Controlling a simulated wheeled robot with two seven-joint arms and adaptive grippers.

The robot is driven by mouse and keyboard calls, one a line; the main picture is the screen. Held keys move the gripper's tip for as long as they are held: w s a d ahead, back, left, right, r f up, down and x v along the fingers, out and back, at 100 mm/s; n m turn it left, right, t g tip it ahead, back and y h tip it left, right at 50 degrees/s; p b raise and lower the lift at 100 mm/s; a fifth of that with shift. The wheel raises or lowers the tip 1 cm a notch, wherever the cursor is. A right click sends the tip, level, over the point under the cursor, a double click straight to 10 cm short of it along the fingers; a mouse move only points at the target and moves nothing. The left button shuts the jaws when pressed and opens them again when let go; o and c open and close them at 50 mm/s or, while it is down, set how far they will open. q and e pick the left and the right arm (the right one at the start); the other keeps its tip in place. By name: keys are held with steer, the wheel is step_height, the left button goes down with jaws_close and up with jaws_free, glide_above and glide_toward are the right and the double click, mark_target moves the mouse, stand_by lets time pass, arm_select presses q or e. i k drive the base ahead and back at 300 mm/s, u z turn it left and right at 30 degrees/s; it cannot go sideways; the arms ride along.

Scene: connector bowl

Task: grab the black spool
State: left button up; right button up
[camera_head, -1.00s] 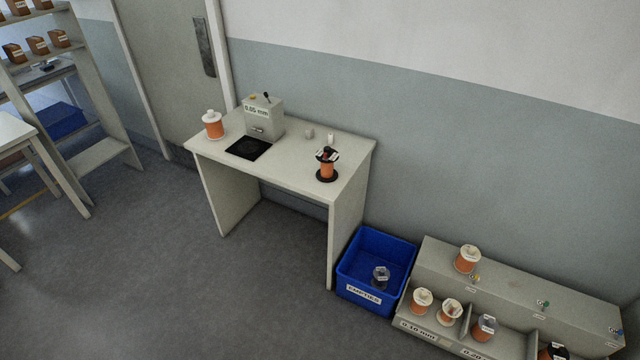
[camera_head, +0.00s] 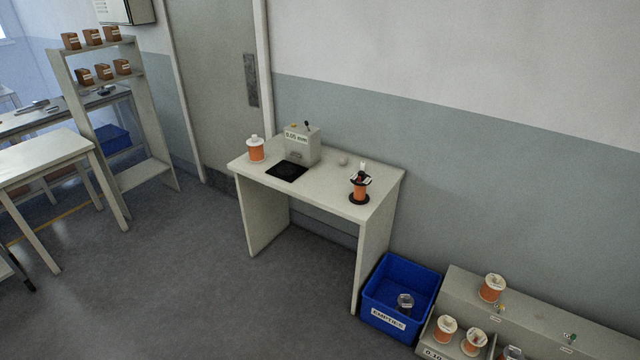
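A spool with black flanges and orange winding (camera_head: 360,189) stands upright near the right front of the small white table (camera_head: 325,190). Its wide black base rests on the tabletop and its top has black, white and a little red. Neither of my grippers is in view. The table is some distance off across the floor.
On the table are a white-and-orange spool (camera_head: 256,149), a grey device (camera_head: 302,145) and a black pad (camera_head: 287,172). A blue bin (camera_head: 398,292) and a spool rack (camera_head: 545,318) stand at the right. A shelf (camera_head: 158,175) and another table (camera_head: 45,160) are left. The middle floor is open.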

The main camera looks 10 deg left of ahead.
mark_target(359, 197)
steer(key=u, duration=0.8)
steer(key=i, duration=0.75)
steer(key=u, duration=0.65)
steer(key=i, duration=1.6)
steer(key=z, duration=0.75)
